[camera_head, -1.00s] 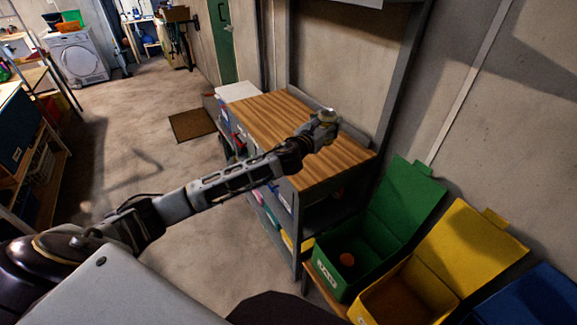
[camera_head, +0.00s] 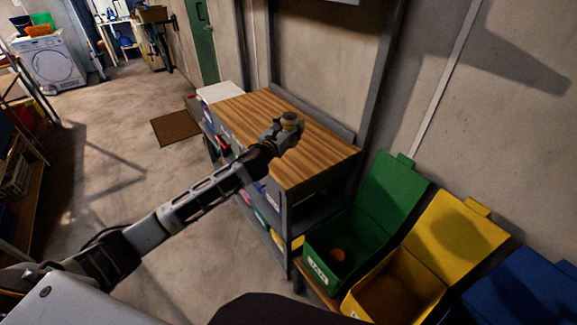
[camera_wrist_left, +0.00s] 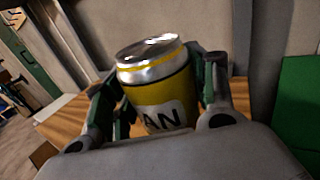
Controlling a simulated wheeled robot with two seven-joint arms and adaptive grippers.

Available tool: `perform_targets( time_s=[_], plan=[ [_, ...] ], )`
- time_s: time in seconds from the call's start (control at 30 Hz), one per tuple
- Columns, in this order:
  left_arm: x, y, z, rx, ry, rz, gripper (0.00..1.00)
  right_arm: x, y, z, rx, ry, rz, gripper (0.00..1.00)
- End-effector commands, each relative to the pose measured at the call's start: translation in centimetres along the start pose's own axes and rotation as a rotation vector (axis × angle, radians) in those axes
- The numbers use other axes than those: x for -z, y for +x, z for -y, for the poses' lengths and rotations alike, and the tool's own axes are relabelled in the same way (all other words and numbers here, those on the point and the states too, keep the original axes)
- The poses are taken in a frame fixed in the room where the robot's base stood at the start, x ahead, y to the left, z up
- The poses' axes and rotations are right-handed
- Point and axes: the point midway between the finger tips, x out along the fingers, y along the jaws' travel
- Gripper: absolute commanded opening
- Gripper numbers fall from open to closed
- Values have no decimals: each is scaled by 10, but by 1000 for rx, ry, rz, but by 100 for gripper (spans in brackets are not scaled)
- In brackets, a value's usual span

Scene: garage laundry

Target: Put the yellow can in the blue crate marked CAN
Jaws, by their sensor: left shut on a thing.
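The yellow can (camera_wrist_left: 160,82) with a silver top and a white label is between the fingers of my left gripper in the left wrist view. My left gripper (camera_head: 287,131) is shut on it. In the head view the can (camera_head: 291,119) shows small at the end of my left arm, over the wood-topped bench. The blue crate (camera_head: 525,290) is at the right edge of the head view, partly cut off. Its marking is not in view. My right gripper is not in view.
A green crate (camera_head: 394,197) with an orange thing inside and an empty-looking yellow crate (camera_head: 455,239) stand between the bench (camera_head: 318,160) and the blue crate, lids up. A wall rises behind. Open floor lies left of the bench.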

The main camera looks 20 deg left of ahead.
Motion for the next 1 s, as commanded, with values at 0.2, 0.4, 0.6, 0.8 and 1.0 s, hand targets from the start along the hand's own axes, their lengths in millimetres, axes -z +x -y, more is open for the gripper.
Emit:
perform_targets(
  time_s=[0.2,0.4,0.6,0.8,1.0],
  plan=[
    [0,0,0,1,-1,-1,46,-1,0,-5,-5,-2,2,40],
    [0,0,0,1,-1,-1,46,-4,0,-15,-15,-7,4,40],
    [11,0,1,0,-4,-2,46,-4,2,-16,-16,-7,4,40],
    [36,0,1,0,-3,-2,46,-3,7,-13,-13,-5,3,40],
    [58,0,1,0,-4,-2,46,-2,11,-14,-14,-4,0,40]
  ],
)
